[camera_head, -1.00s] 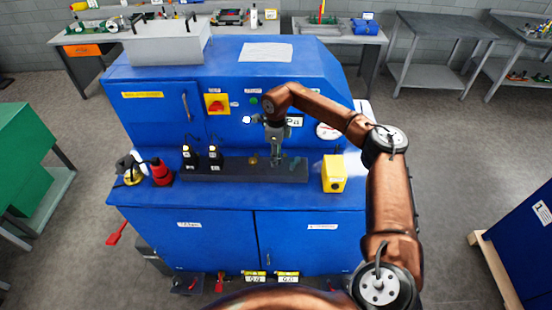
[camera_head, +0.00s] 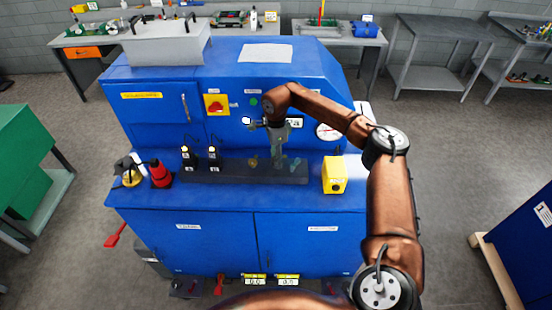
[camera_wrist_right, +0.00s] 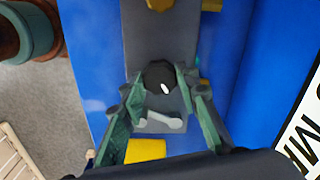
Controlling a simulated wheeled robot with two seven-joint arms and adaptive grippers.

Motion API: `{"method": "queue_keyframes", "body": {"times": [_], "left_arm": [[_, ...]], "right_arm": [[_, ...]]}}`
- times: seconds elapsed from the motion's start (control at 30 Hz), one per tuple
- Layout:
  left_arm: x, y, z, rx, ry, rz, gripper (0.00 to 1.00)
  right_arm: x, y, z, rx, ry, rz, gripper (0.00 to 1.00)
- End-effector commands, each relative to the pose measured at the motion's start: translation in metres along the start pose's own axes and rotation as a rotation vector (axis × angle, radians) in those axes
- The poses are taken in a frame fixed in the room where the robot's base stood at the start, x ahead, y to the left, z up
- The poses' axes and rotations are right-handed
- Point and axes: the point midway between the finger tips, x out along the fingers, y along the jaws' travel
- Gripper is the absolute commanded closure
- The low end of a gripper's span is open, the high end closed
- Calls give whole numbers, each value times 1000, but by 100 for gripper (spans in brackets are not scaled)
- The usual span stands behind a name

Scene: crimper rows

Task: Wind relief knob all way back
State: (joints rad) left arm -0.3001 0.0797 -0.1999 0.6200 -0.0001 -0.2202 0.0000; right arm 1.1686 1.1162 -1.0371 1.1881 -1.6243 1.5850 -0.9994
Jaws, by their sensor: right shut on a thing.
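A black knob (camera_wrist_right: 160,76) sits between the green-padded fingers of my right gripper (camera_wrist_right: 160,80) in the right wrist view. The fingers are shut on its sides. In the head view my right gripper (camera_head: 279,160) points down at the dark strip (camera_head: 230,173) on the blue machine's ledge; the knob is hidden there by the gripper. A grey lever-like piece (camera_wrist_right: 160,121) lies beside the knob in the wrist view. My left gripper is not in view.
On the ledge, a yellow box (camera_head: 334,175) stands right of the gripper. Two black upright devices (camera_head: 213,157) and a red-and-black item (camera_head: 160,173) stand to the left. A round gauge (camera_head: 328,131) and a red switch on a yellow plate (camera_head: 216,104) are on the panel behind.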

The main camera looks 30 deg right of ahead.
Motion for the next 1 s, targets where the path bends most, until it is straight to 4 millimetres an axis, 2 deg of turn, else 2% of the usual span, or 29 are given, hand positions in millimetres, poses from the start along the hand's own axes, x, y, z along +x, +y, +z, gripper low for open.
{"method": "queue_keyframes", "body": {"times": [0.27,0.3,0.53,0.83,1.0], "left_arm": [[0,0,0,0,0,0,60],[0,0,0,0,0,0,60],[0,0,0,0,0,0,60],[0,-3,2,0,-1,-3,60],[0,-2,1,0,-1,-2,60]], "right_arm": [[-2,-2,-1,1,1,-6,95],[-2,-2,-1,1,1,-6,70],[-1,-1,-1,1,1,-3,54],[-2,-1,0,0,0,-2,53],[-20,-1,0,1,-1,-4,53]]}}
